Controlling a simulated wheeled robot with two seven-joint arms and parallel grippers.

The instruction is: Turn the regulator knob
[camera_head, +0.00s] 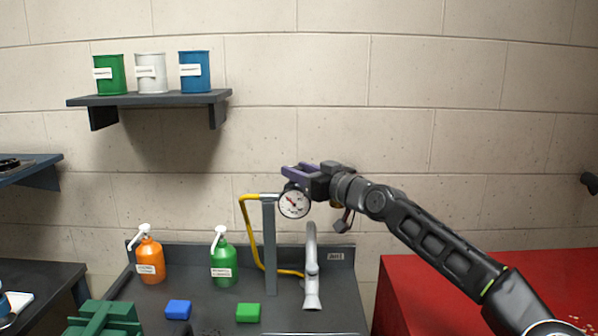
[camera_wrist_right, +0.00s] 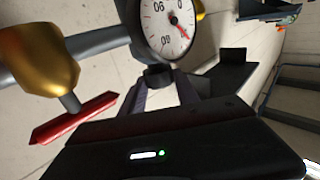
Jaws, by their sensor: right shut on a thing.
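The pressure gauge (camera_head: 294,201), a white round dial with a red needle, stands on top of a grey post (camera_head: 269,250) in the head view. The dial (camera_wrist_right: 167,24) also shows at the top of the wrist view. Just below it there is a small black regulator knob (camera_wrist_right: 158,76). My right gripper (camera_wrist_right: 160,92) is shut on this knob, with a purple finger on each side. In the head view my right gripper (camera_head: 296,172) is right at the gauge and hides the knob. My left gripper is not in view.
A brass valve (camera_wrist_right: 38,60) with a red lever (camera_wrist_right: 73,118) is close beside my right gripper. A yellow hose (camera_head: 250,232) and a grey faucet (camera_head: 311,265) flank the post. Orange (camera_head: 150,262) and green (camera_head: 223,264) pump bottles stand left. A red cabinet (camera_head: 440,290) is at right.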

